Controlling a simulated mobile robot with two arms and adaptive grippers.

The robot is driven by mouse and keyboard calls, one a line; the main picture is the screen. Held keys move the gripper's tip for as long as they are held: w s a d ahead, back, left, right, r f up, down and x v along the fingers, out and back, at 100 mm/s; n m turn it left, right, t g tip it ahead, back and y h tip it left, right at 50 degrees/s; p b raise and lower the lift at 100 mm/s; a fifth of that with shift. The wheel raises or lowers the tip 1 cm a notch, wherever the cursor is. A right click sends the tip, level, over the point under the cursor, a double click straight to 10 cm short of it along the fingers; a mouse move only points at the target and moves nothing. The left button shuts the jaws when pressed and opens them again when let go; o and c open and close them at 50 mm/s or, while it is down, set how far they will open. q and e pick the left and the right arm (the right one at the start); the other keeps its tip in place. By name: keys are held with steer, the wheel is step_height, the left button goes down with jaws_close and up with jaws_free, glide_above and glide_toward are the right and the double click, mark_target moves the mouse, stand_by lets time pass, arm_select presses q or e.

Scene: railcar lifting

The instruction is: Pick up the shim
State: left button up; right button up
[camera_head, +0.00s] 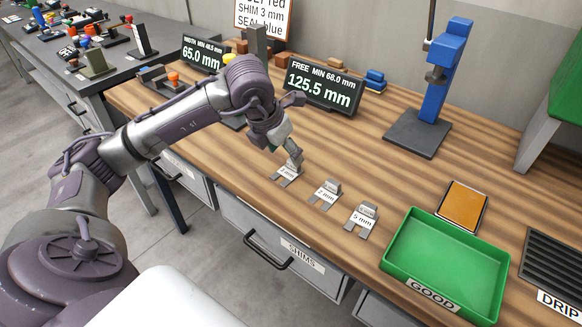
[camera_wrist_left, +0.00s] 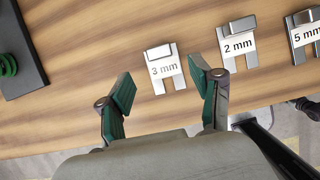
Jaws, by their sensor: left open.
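Three grey metal shims with forked ends lie in a row on the wooden bench. The 3 mm shim (camera_head: 284,178) is leftmost, then the 2 mm shim (camera_head: 325,193) and the 5 mm shim (camera_head: 361,219). My left gripper (camera_head: 292,157) is at the 3 mm shim and partly hides it in the head view. In the left wrist view, its green-padded fingers are open and empty. The 3 mm shim (camera_wrist_left: 164,70) shows ahead between the fingertips, apart from them. The 2 mm shim (camera_wrist_left: 237,43) is just right of the right finger. My right gripper is not in view.
A green GOOD tray (camera_head: 400,264) and an orange pad (camera_head: 462,206) are to the right. A blue press (camera_head: 445,80) stands behind. Displays read 65.0 mm (camera_head: 203,55) and 125.5 mm (camera_head: 322,86). A sign (camera_head: 263,17) reads SHIM 3 mm.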

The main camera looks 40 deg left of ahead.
mark_target(291, 163)
arm_select(q)
steer(key=x, duration=0.2)
steer(key=p+x, duration=0.1)
steer(key=x, duration=0.2)
steer(key=shift+w, duration=0.25)
steer(key=shift+r, duration=0.1)
steer(key=c, duration=1.2)
jaws_close()
steer(key=shift+r, duration=0.1)
